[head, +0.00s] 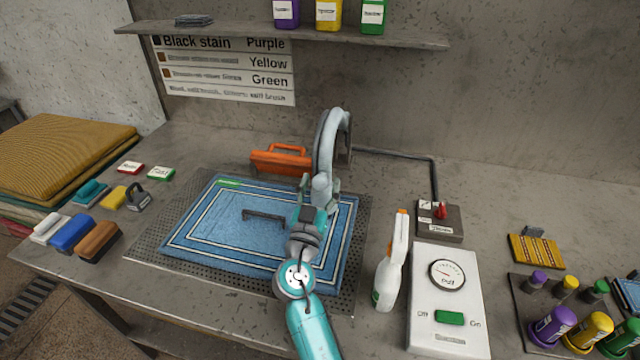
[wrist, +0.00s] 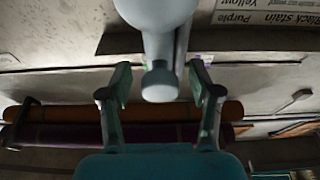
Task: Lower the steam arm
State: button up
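The steam arm (head: 331,135) is a pale grey curved arm standing raised at the back of the blue rug (head: 205,225). Its rounded end knob (head: 322,188) hangs above the rug's far right part. My gripper (head: 319,200) is at this knob, partly hiding it. In the wrist view the knob (wrist: 160,82) lies between the two spread fingers of my gripper (wrist: 160,72). Gaps show on both sides, so the fingers do not appear to touch it. The rug lies on a dark perforated plate (head: 145,252).
An orange-handled tool (head: 281,160) stands behind the rug. A spray bottle (head: 388,270), a red-lever box (head: 440,222) and a white gauge panel (head: 450,300) are to the right. Brushes (head: 97,240) lie left. A dark handle-shaped piece (head: 265,214) is on the rug.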

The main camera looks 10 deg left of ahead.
jog(key=shift+r, duration=0.1)
jog(key=s, duration=1.3)
jog(key=shift+a+f, duration=0.2)
